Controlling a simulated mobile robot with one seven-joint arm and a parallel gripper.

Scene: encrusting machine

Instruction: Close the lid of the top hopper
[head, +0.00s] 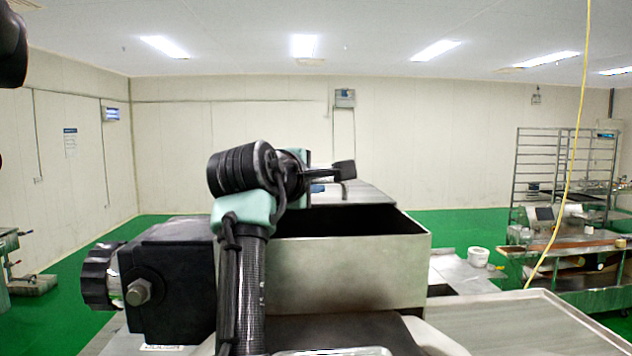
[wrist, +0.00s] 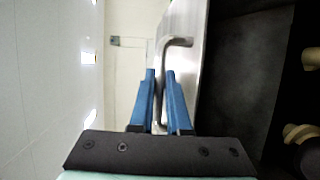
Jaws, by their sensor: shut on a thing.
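The top hopper (head: 350,275) is a steel box in the middle of the head view, with its dark inside showing through the open top. Its steel lid (head: 372,194) shows behind the opening, standing away from the front rim, so the hopper is open. My gripper (head: 345,170) is above the back of the hopper, partly hidden by my wrist. In the wrist view, the blue fingers of my gripper (wrist: 161,95) are shut on the bent metal lid handle (wrist: 177,42). The lid's face (wrist: 190,70) lies just right of the fingers.
A black block with a knob (head: 165,275) stands left of the hopper. A steel tray (head: 530,325) is at the front right. A white bucket (head: 478,257), a cart and a wire rack (head: 545,165) are farther right. A yellow cable (head: 572,150) hangs at right.

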